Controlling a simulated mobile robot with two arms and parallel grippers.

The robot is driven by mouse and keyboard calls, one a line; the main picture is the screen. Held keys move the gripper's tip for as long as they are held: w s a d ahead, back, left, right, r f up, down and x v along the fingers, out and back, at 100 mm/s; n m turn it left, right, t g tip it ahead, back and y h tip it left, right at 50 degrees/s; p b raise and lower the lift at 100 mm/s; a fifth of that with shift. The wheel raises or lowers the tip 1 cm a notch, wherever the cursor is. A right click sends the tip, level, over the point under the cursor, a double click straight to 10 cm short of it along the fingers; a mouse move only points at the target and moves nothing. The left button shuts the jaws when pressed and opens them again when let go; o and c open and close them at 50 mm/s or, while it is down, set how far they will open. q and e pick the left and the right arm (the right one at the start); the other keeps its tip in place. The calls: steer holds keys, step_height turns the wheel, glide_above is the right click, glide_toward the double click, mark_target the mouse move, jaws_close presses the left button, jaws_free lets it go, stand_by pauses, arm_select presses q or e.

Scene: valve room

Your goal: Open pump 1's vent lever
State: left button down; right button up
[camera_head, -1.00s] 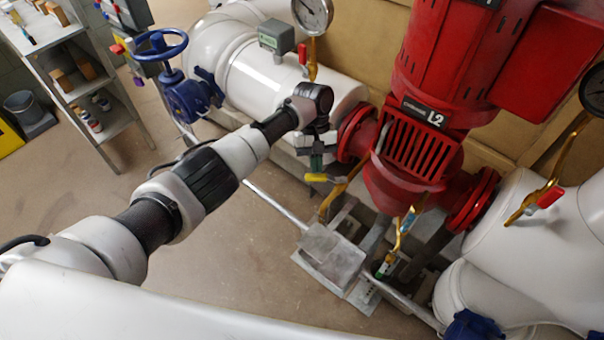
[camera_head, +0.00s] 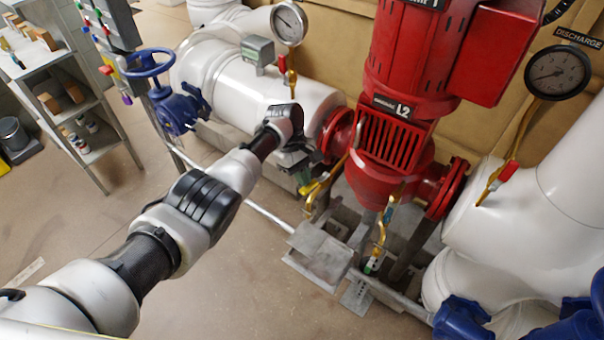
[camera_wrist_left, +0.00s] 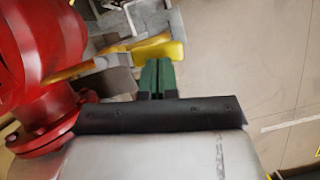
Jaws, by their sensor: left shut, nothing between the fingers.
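The red pump (camera_head: 400,125) stands right of centre in the head view, with an L2 plate on it. A yellow lever (camera_head: 311,188) sits on brass piping at its lower left. The yellow lever also shows in the left wrist view (camera_wrist_left: 165,50), just beyond my fingertips. My left gripper (camera_head: 302,178) is shut and empty, with its green fingers (camera_wrist_left: 157,72) close together beside the lever. I cannot tell whether they touch it. My wrist hides part of the area around the lever. My right gripper is not in view.
A blue handwheel valve (camera_head: 165,85) and a white pipe (camera_head: 240,85) lie behind my left arm. Pressure gauges (camera_head: 289,22) stand at the back. A metal plinth (camera_head: 320,255) lies below the pump. A shelf (camera_head: 75,90) stands at left, with open floor before it.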

arm_select(q)
steer(key=shift+s, duration=0.15)
stand_by(0.6)
steer(key=p+v, duration=0.8)
steer(key=v, duration=0.2)
steer(key=shift+s, duration=0.2)
steer(key=shift+w, duration=0.15)
